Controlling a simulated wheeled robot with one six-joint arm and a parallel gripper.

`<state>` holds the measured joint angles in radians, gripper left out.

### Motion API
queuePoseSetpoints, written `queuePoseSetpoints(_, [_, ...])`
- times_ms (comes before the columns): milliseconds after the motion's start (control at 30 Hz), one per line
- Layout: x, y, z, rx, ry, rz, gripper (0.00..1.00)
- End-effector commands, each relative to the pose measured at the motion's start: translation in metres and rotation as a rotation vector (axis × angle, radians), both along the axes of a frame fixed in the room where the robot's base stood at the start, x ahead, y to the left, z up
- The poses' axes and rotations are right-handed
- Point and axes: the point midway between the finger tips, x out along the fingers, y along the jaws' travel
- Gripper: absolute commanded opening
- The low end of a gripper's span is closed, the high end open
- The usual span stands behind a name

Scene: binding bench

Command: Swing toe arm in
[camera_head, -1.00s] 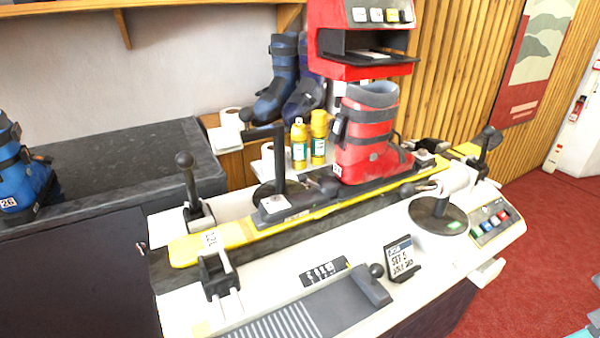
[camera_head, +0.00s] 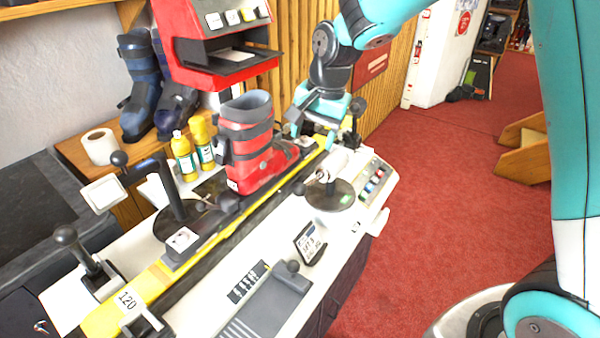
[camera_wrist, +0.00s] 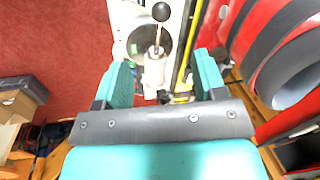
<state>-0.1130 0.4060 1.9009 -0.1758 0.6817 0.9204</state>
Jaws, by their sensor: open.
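The red ski boot (camera_head: 250,145) stands upright on the yellow ski (camera_head: 95,322), toe to the right; its red and grey shell fills the wrist view's right side (camera_wrist: 265,40). A black post (camera_head: 173,190) left of the boot carries a side arm with a square plate (camera_head: 103,194). I cannot tell which is the toe arm. My gripper (camera_head: 318,120) is open and empty past the boot toe; the white cylinder (camera_wrist: 154,72) shows between its fingers (camera_wrist: 163,85).
A black-knobbed lever (camera_head: 357,108) stands close right of my gripper. The red machine (camera_head: 215,50), yellow bottles (camera_head: 184,155) and paper roll (camera_head: 100,146) are behind. Coloured buttons (camera_head: 374,180) and a small sign (camera_head: 309,243) are on the bench front. Red carpet (camera_head: 440,190) is open at right.

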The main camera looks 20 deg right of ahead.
Motion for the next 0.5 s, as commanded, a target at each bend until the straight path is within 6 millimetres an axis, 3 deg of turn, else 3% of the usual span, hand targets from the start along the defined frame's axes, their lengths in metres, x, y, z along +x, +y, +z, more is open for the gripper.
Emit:
queuePoseSetpoints(267, [0.013, -0.003, -0.029, -0.004, 0.012, -0.062, 0.64])
queuePoseSetpoints(500, [0.019, 0.003, -0.082, -0.004, 0.013, -0.062, 0.64])
